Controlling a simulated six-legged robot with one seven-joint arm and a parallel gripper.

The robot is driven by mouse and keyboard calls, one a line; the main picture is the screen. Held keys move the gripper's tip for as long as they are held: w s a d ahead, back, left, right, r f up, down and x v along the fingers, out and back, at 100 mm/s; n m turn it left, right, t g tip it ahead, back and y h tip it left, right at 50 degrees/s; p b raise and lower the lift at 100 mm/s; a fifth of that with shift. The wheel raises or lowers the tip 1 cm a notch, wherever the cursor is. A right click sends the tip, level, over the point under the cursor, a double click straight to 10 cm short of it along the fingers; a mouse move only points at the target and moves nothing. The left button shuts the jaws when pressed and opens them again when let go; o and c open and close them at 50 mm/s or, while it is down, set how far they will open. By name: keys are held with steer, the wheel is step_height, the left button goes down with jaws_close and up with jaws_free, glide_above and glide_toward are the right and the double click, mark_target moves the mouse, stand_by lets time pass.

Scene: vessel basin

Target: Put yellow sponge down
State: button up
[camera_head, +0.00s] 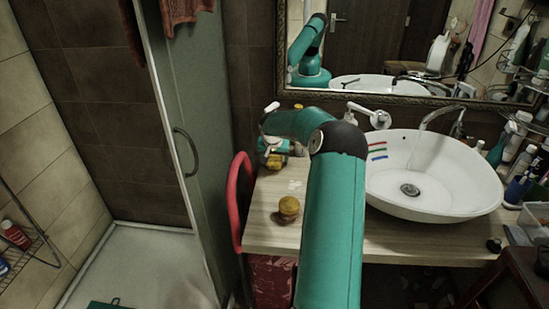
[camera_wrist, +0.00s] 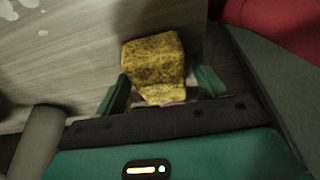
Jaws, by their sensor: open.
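The yellow sponge (camera_wrist: 152,60) is a rough, mottled yellow block in the wrist view, against the light wood counter (camera_wrist: 70,60). My gripper (camera_wrist: 163,82) is open, with one green finger on each side of its near part. A narrow gap shows on the right; I cannot tell whether the left finger touches it. In the head view my gripper (camera_head: 272,148) is at the counter's back left, with a yellow patch of the sponge (camera_head: 277,161) beside it. My arm hides part of the counter.
A round yellow-brown object (camera_head: 289,207) stands on the counter nearer the front. A white basin (camera_head: 430,175) with a running tap is on the right, with bottles (camera_head: 515,155) beyond. A red curved frame (camera_head: 237,200) and glass shower door (camera_head: 205,140) border the left.

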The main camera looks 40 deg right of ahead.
steer(key=shift+r, duration=0.1)
steer(key=v, duration=1.3)
steer(key=s+a+r+n, duration=0.2)
steer(key=a+r, duration=0.2)
steer(key=a, duration=0.5)
steer(key=s+a+r+n, duration=0.1)
steer(key=a+r, duration=0.2)
steer(key=a, duration=0.5)
steer(key=s+a+r+n, duration=0.2)
steer(key=a+r, duration=0.2)
steer(key=a, duration=0.5)
steer(key=s+a+f+n+t+y, duration=0.1)
steer(key=s+a+n, duration=0.4)
steer(key=s+a, duration=1.3)
steer(key=s+t+y, duration=0.1)
steer(key=s+y, duration=0.1)
steer(key=shift+s+a+f+t+y, duration=0.3)
steer(key=shift+s+t, duration=0.05)
steer(key=shift+t, duration=0.05)
steer(key=shift+s+d, duration=0.1)
